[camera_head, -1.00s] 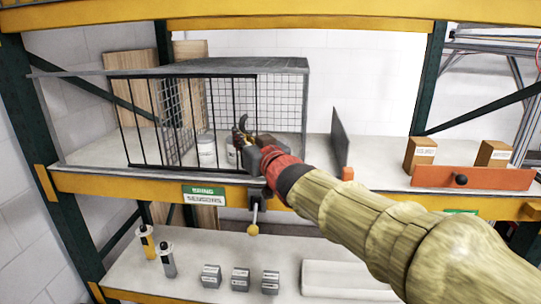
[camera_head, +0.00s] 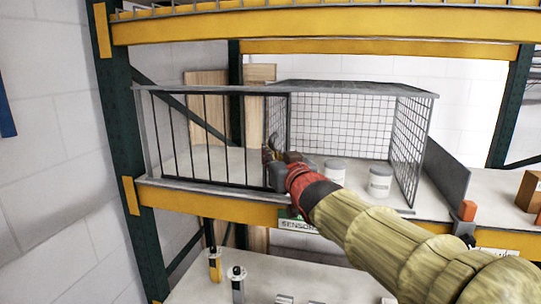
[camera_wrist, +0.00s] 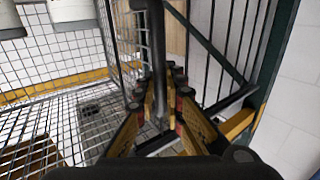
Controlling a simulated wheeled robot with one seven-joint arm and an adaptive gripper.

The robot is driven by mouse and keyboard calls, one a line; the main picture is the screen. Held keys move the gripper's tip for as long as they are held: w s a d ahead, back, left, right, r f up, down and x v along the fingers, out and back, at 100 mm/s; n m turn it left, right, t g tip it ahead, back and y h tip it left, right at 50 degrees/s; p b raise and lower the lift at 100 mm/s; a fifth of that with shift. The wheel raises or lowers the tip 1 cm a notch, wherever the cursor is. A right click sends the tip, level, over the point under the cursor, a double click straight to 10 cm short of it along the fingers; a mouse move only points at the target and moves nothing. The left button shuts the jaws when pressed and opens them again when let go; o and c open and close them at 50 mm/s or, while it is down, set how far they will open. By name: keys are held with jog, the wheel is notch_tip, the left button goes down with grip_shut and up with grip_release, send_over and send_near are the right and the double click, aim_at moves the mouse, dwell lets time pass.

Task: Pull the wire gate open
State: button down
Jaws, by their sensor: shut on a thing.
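The wire gate (camera_head: 208,142) is a dark frame with upright bars, standing across the left part of the front of a wire mesh cage (camera_head: 345,120). My gripper (camera_head: 270,155) is at the gate's right end. In the wrist view, the fingers of my gripper (camera_wrist: 160,98) are closed around a dark upright bar (camera_wrist: 157,45) of the gate. The exact finger contact is partly hidden. The right part of the cage front is open, with two white tubs (camera_head: 335,172) (camera_head: 380,183) standing inside, to the right of my gripper.
The cage stands on a shelf with a yellow front beam (camera_head: 210,203). A dark green post (camera_head: 122,130) rises just left of the gate. A grey divider plate (camera_head: 447,180) stands right of the cage. A lower shelf (camera_head: 265,270) holds two small upright items.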

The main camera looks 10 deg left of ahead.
jog(key=c, duration=1.9)
grip_release()
jog(key=v, duration=1.2)
